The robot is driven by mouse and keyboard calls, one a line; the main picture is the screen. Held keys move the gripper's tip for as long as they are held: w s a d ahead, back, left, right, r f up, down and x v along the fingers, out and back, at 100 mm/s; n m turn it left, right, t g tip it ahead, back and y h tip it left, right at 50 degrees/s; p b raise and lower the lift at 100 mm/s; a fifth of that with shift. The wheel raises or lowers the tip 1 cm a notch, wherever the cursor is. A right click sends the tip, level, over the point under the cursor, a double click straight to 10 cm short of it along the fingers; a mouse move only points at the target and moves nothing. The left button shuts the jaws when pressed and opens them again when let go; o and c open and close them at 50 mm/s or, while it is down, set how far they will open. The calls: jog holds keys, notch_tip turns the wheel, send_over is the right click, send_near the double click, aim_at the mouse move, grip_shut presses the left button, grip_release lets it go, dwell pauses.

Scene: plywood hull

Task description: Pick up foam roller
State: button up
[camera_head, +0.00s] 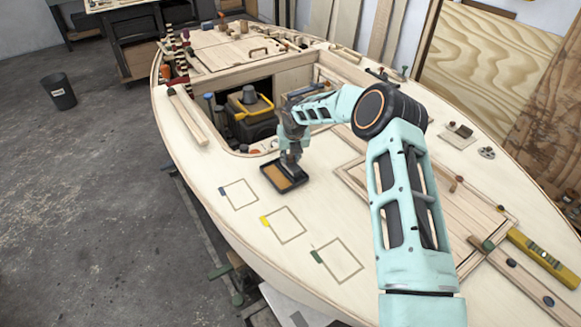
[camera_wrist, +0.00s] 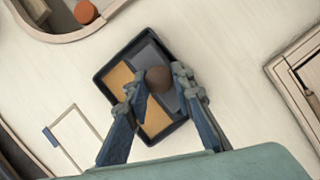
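A dark shallow tray (camera_head: 268,172) with an orange-tan inside lies on the pale deck. In the wrist view the tray (camera_wrist: 103,80) shows tan areas and a grey strip. A round brown knob (camera_wrist: 158,79), which looks like a handle end, stands over the tray, probably part of the foam roller; the rest of the roller cannot be made out. My gripper (camera_head: 290,166) points down at the tray. In the wrist view the fingers of my gripper (camera_wrist: 160,86) are apart, one on each side of the knob. I cannot tell whether they touch it.
Left of the hatch opening lies a wooden strip (camera_head: 188,116). A toolbox with a yellow handle (camera_head: 252,112) sits in the opening. Several taped rectangles (camera_head: 283,225) mark clear deck in front of the tray. A yellow level (camera_head: 543,258) lies at the right.

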aim_at(291, 157)
grip_shut()
jog(key=shift+r, duration=0.2)
jog(key=shift+r, duration=0.25)
notch_tip(291, 157, up, 2)
jog(key=shift+r, duration=0.25)
jog(key=s+r+b, duration=0.1)
jog(key=s+r, duration=0.3)
jog(key=s, duration=0.3)
jog(key=s+a+r+b, duration=0.1)
jog(key=s+r+b, duration=0.1)
jog(key=s+r, duration=0.3)
jog(key=shift+s+a+r, duration=0.2)
jog(key=shift+s+r, duration=0.1)
jog(key=shift+s, duration=0.7)
